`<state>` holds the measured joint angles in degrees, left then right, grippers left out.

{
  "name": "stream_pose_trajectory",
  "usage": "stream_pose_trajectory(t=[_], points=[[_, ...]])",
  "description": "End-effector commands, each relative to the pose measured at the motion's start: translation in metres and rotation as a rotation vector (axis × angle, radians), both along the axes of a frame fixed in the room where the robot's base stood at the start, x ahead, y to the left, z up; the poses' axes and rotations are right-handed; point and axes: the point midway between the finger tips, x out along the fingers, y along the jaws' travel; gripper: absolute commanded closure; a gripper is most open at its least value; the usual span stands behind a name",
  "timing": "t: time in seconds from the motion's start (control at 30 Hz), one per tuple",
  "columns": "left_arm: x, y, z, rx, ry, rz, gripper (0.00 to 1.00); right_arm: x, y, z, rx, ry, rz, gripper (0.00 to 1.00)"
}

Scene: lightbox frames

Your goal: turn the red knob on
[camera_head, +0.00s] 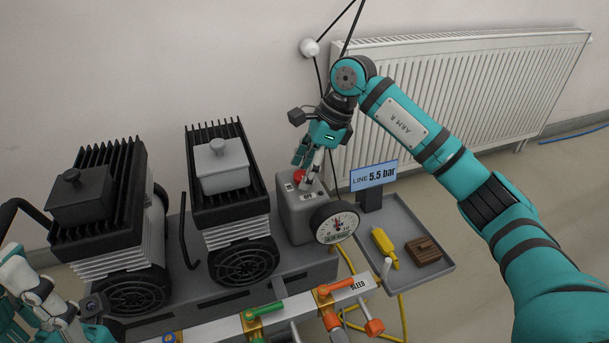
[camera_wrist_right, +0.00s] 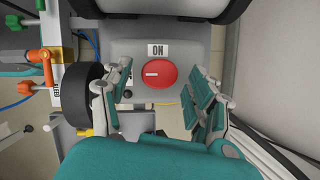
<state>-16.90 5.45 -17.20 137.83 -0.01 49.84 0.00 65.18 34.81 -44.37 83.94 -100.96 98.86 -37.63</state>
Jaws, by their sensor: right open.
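The red knob (camera_head: 299,175) sits on top of the grey box (camera_head: 297,220) beside the compressors. In the right wrist view the knob (camera_wrist_right: 159,74) is round, with a short white mark pointing left in the picture. An ON label (camera_wrist_right: 157,50) is above it there; another label at its left is partly hidden by a finger. My right gripper (camera_head: 303,171) is over the box, open, with its fingers (camera_wrist_right: 160,95) on either side of the knob and a gap to each. My left gripper (camera_head: 38,292) is at the lower left, partly cut off.
A round gauge (camera_head: 335,223) is on the box front, near a LINE 5.5 bar display (camera_head: 374,175). Pipes with green and orange valve handles are in front. A radiator (camera_head: 450,90) stands behind.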

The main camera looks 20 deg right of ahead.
Motion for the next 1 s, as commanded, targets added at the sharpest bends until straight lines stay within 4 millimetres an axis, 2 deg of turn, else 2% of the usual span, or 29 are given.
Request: stream_pose_trajectory(t=[0.37,0.8,1.0], points=[[0.0006,-0.0004,0.0018,0.001,-0.010,0.000,1.00,0.0005,0.0023,-0.0060,0.000,0.000,0.000,0.40],[0.0007,-0.0004,0.0017,0.001,-0.009,-0.001,1.00,0.0005,0.0021,-0.0057,0.000,0.000,0.000,0.95],[0.0006,-0.0003,0.0033,0.001,-0.009,-0.001,1.00,0.0003,0.0020,-0.0052,-0.001,0.001,-0.013,0.95]])
